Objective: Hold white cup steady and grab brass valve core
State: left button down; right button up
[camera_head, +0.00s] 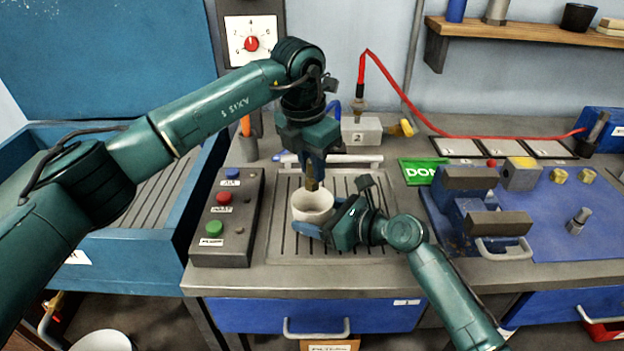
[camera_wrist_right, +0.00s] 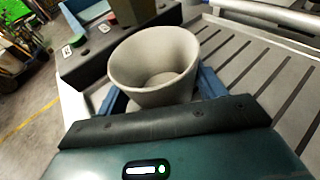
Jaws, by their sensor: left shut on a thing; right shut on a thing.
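The white cup (camera_head: 312,206) stands upright on the slotted grey drain plate (camera_head: 285,245). It fills the middle of the right wrist view (camera_wrist_right: 155,65), and its inside looks empty there. My right gripper (camera_head: 318,226) is shut on the cup, with blue fingers (camera_wrist_right: 160,95) at its sides. My left gripper (camera_head: 313,170) points down above the cup. It is shut on a small brass piece, seemingly the brass valve core (camera_head: 312,185), which hangs at the cup's mouth. The fingers hide most of the piece. Whether it touches the rim I cannot tell.
A button box (camera_head: 228,218) stands left of the cup. A grey block (camera_head: 361,131) with a red hose is behind. On the right, a blue mat (camera_head: 555,235) carries a vise (camera_head: 480,215) and several brass fittings (camera_head: 587,176). A green sign (camera_head: 421,171) lies between.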

jog(key=o, duration=0.8)
jog(key=shift+o, duration=0.2)
